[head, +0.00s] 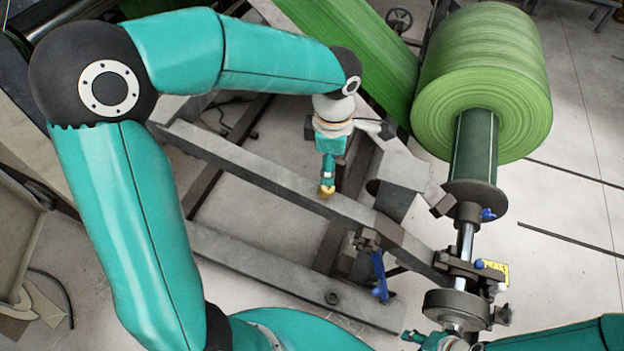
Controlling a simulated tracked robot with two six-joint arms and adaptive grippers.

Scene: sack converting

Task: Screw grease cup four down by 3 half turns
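A small brass-yellow cup (326,191) sits on the grey diagonal beam, near the picture's middle. No number on it can be read, so I cannot tell whether it is cup four. My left gripper (328,178) points down from above, its tips at the top of the cup. It is seen edge-on and small, so its grip is unclear. My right gripper (428,340) is at the bottom edge, below the dark round collar (457,309); it is partly cut off and its fingers are unclear. No other grease cup can be made out clearly.
The grey beam (260,173) runs diagonally across the frame. A large green roll (482,85) on a shaft stands at the upper right, with a green web (350,45) beside it. A blue lever (380,277) hangs below the beam. Pale floor (565,240) is open at right.

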